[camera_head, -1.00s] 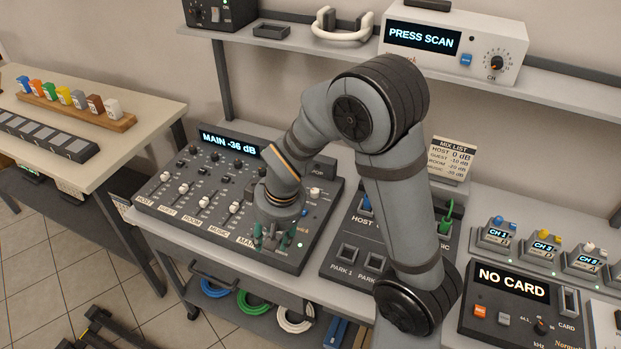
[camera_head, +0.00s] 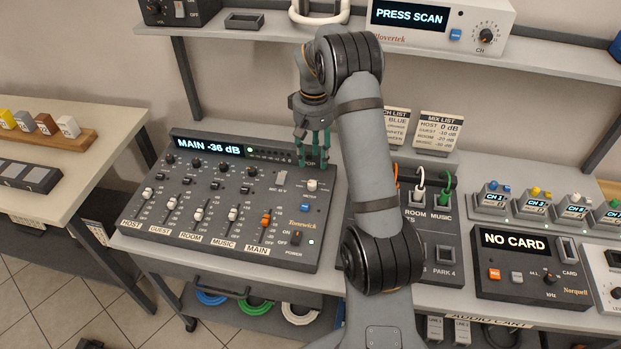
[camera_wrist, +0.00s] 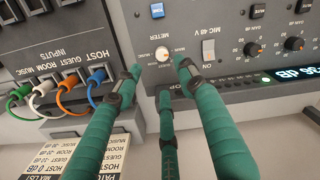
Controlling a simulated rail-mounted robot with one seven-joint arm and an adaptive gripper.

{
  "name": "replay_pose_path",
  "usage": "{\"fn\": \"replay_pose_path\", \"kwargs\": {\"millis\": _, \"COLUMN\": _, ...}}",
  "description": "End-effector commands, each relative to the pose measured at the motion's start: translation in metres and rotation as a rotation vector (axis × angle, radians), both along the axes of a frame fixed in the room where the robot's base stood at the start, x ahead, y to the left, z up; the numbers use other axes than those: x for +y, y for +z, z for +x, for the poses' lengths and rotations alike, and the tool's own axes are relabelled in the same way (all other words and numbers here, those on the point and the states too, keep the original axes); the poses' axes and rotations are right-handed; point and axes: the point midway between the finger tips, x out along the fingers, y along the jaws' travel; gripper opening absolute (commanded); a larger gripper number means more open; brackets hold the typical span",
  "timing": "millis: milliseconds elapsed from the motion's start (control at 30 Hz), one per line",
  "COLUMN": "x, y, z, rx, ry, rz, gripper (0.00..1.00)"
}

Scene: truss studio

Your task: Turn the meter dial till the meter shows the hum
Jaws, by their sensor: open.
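The meter dial (camera_head: 312,185) is a small cream knob at the back right of the grey mixer (camera_head: 190,243). In the wrist view the dial (camera_wrist: 162,53) sits by the METER lettering, just ahead of the fingertips. The meter display (camera_head: 209,147) reads MAIN -36 dB; it also shows upside down in the wrist view (camera_wrist: 298,74). My gripper (camera_head: 313,163) points down above the mixer's back right edge. Its green fingers (camera_wrist: 160,76) are spread and empty, with the dial between two tips in the picture. I cannot tell the remaining height, and no contact shows.
A blue button (camera_head: 306,208) and a pale rocker switch (camera_head: 282,180) sit close to the dial. The orange-capped MAIN fader (camera_head: 266,219) is further forward. The patch box (camera_head: 428,232) with coloured cables stands right of the mixer. The shelf (camera_head: 260,31) runs behind and above.

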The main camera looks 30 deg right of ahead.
Motion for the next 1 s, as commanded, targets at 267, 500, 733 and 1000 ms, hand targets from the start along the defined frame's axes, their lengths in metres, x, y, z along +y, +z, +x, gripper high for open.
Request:
{"fn": "replay_pose_path", "kwargs": {"millis": 267, "x": 0.002, "y": -0.040, "z": -0.001, "rx": 0.005, "ry": 0.017, "rz": 0.001, "gripper": 0.40}}
{"fn": "replay_pose_path", "kwargs": {"millis": 500, "x": 0.002, "y": -0.081, "z": 0.000, "rx": 0.001, "ry": 0.016, "rz": 0.000, "gripper": 0.40}}
{"fn": "replay_pose_path", "kwargs": {"millis": 733, "x": 0.002, "y": -0.100, "z": 0.001, "rx": -0.002, "ry": 0.015, "rz": 0.000, "gripper": 0.40}}
{"fn": "replay_pose_path", "kwargs": {"millis": 1000, "x": 0.002, "y": -0.102, "z": 0.001, "rx": -0.003, "ry": 0.014, "rz": 0.000, "gripper": 0.40}}
